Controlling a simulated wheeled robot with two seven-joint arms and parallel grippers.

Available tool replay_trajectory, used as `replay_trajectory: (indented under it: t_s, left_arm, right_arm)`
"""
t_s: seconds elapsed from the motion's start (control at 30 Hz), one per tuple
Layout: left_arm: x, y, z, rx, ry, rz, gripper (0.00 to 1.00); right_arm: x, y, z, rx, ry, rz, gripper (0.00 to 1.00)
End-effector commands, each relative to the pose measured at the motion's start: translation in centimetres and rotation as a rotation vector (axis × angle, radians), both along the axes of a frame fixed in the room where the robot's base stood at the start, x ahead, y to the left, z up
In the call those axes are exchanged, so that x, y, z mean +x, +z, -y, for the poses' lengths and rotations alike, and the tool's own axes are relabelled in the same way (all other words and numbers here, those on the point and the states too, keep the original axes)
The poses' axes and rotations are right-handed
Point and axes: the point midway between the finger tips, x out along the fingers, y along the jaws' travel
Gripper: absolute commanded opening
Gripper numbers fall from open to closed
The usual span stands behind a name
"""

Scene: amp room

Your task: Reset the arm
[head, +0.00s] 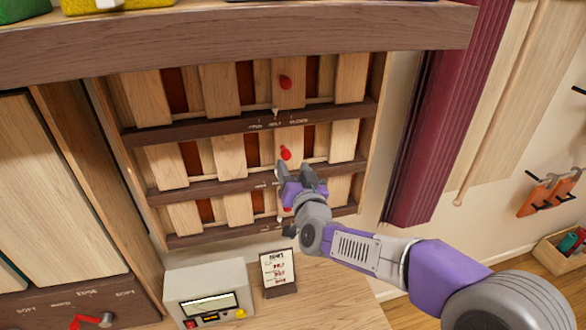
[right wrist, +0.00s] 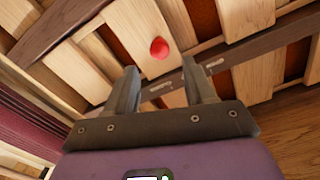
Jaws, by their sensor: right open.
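My right gripper (head: 295,175) is in front of the slatted wooden panel, close to a red knob (head: 285,153) on the middle row. In the right wrist view my right gripper (right wrist: 162,90) is open, with nothing between its fingers. A red knob (right wrist: 159,48) shows past the fingertips there, apart from them. Another red knob (head: 285,82) is on the upper row. A third red knob (head: 286,208) on the lower row is partly hidden by my right arm. My left gripper is not in view.
Below the panel, a grey box with a display (head: 210,293) and a small sign (head: 278,272) stand on the wooden counter. A wooden shelf (head: 230,35) overhangs the panel. A maroon column (head: 432,120) stands to the right. Orange tools (head: 547,195) hang on the right wall.

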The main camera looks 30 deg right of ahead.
Motion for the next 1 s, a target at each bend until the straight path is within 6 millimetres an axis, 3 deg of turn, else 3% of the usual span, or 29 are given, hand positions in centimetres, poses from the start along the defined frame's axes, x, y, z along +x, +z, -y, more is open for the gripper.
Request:
replay_trajectory:
  t_s: [0.37,0.47,0.57,0.77,0.87,1.0]
  left_arm:
    - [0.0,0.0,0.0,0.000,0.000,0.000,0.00]
    - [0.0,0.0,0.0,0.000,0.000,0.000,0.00]
    - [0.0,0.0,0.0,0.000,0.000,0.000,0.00]
    - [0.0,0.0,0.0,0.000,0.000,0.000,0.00]
    - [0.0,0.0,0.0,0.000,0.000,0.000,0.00]
    - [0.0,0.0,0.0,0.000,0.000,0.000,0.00]
  right_arm:
    - [0.1,-0.2,0.0,0.001,0.001,-0.004,0.54]
    - [0.7,-2.0,-0.5,0.013,0.020,-0.043,0.54]
    - [1.8,-6.6,-1.8,0.046,0.066,-0.141,0.54]
    - [2.3,-20.7,-6.9,0.150,0.208,-0.452,0.54]
    - [0.7,-27.7,-9.9,0.205,0.279,-0.616,0.54]
    - [-3.5,-36.6,-14.2,0.281,0.376,-0.855,0.54]
